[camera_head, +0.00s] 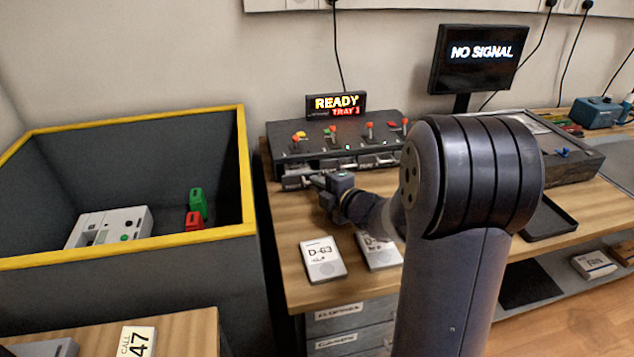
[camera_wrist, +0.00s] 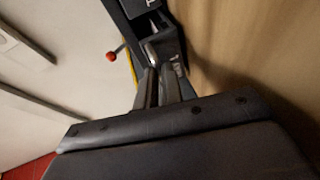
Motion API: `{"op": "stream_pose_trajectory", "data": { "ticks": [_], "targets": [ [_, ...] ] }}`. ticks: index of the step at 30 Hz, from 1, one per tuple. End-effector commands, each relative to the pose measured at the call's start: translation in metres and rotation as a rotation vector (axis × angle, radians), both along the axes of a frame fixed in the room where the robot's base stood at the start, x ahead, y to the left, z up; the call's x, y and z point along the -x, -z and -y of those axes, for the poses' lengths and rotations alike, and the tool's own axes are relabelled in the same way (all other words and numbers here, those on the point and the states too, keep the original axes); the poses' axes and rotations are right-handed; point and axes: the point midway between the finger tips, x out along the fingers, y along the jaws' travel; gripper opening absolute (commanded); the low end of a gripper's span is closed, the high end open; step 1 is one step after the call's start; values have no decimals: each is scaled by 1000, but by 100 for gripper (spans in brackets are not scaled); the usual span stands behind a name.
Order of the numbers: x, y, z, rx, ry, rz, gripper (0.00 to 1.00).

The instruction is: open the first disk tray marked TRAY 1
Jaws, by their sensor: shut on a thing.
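The black disk unit (camera_head: 284,146) stands on the wooden bench with a row of trays along its front. The leftmost tray (camera_head: 293,183) sticks out a little past the unit's front; its label is too small to read. My gripper (camera_head: 318,181) is at this tray's front and shut on its handle. In the wrist view my two fingers (camera_wrist: 166,76) meet at the tray front (camera_wrist: 165,47), where the handle is mostly hidden between them. The lit sign (camera_head: 337,105) on top reads READY, TRAY 1.
Two disk packs lie on the bench in front, one marked D-63 (camera_head: 322,261). A yellow-rimmed bin (camera_head: 247,185) stands at the left. A NO SIGNAL monitor (camera_head: 478,58) and an open dark case (camera_head: 580,175) are at the right. Levers with coloured knobs top the unit.

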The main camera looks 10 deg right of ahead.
Motion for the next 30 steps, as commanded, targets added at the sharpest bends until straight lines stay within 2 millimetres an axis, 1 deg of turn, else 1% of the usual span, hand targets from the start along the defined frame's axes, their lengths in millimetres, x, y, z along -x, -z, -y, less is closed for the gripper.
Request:
{"op": "stream_pose_trajectory", "data": {
  "ticks": [6,7,15,23,26,30],
  "targets": [
    [0,0,0,0,0,-1,0],
    [0,0,0,0,0,-1,8],
    [0,0,0,0,0,-1,29],
    [1,-1,1,0,0,-1,29],
    [9,-3,5,1,2,-1,29],
    [32,-9,15,1,5,0,29]
  ]
}}
